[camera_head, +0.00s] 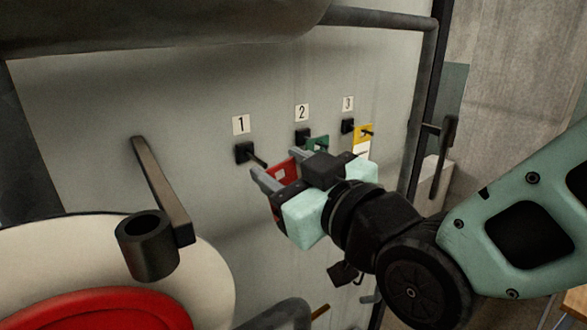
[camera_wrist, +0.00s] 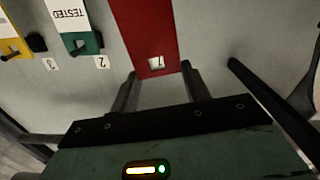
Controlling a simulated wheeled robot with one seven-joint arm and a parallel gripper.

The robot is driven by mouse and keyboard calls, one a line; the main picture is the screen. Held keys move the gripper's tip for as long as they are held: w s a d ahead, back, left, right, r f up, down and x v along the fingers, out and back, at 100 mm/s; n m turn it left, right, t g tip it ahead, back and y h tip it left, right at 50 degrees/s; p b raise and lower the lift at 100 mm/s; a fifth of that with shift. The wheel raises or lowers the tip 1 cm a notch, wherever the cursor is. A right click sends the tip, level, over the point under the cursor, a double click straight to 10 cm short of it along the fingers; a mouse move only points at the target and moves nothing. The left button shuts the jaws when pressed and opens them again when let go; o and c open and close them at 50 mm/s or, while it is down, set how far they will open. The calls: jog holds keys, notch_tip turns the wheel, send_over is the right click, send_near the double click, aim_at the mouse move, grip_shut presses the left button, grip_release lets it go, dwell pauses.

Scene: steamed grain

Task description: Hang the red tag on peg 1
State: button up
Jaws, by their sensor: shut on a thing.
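My gripper (camera_head: 279,170) is shut on the red tag (camera_head: 287,171), holding it by an end in front of the panel, below and right of peg 1 (camera_head: 250,154). In the wrist view the red tag (camera_wrist: 142,28) extends away from between the fingertips (camera_wrist: 158,72). A pale square with a "1" shows within its near end; it lines up with the other number plates, apparently seen through an opening. Peg 1 looks bare in the head view, and the tag appears apart from it. In the wrist view peg 1 is hidden, apparently behind the tag.
Peg 2 (camera_head: 302,135) bears a green tag (camera_head: 319,143), close beside my gripper. Peg 3 (camera_head: 347,126) bears a yellow tag (camera_head: 364,132). A dark lever handle (camera_head: 160,185) projects left of peg 1.

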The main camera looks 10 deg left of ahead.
aim_at(263, 163)
jog(key=shift+p+x, duration=0.9)
jog(key=shift+x, duration=1.5)
jog(key=shift+w+a+f+b, duration=0.15)
jog(key=shift+w+f+b, duration=0.05)
jog(key=shift+f+b, duration=0.2)
jog(key=shift+w+a+r+b, duration=0.1)
jog(key=shift+w+a+b, duration=0.15)
jog(key=shift+b, duration=0.15)
jog(key=o, duration=1.1)
jog(key=shift+c, duration=0.2)
jog(key=shift+s+d, duration=0.1)
